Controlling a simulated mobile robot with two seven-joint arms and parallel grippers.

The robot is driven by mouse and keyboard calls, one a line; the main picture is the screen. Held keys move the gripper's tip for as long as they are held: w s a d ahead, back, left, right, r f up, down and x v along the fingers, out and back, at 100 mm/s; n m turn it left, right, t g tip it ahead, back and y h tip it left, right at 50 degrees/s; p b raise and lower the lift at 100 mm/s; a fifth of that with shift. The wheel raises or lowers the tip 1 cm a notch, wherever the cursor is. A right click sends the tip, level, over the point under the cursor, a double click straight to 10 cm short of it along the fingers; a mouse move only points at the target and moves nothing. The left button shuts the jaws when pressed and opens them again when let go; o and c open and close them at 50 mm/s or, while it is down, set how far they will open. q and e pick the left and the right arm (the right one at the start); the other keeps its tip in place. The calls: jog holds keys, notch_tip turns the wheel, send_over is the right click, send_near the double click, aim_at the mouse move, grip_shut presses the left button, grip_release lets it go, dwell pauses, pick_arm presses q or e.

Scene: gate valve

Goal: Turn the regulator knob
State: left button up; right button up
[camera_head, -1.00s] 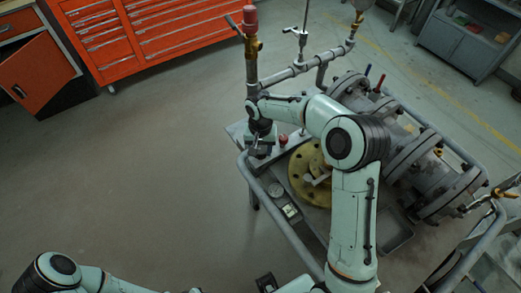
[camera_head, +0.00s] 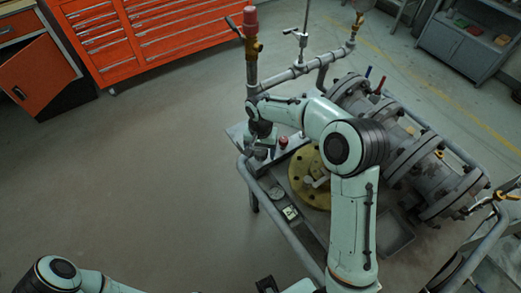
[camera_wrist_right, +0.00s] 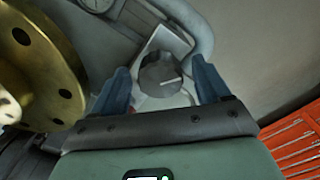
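The regulator knob (camera_wrist_right: 161,74) is dark and round with a pale pointer line, set on a light plate in the right wrist view. My right gripper (camera_wrist_right: 160,68) is open, with one blue-grey finger on each side of the knob and visible gaps between. I cannot tell how far the fingertips are above the knob.
A yellow flange (camera_head: 305,188) lies on the cart, beside large grey pipework (camera_head: 408,160). An upright pipe with a red top (camera_head: 250,20) stands behind my right gripper. A red drawer cabinet (camera_head: 155,40) is at the back. The floor left of the cart is clear.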

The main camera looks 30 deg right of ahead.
aim_at(261, 151)
pick_arm(q)
jog(key=shift+w+r+p, duration=0.5)
jog(key=shift+r+p, duration=0.2)
jog(key=shift+r, duration=0.1)
pick_arm(e)
notch_tip(261, 151, up, 14)
jog(key=shift+f, duration=0.25)
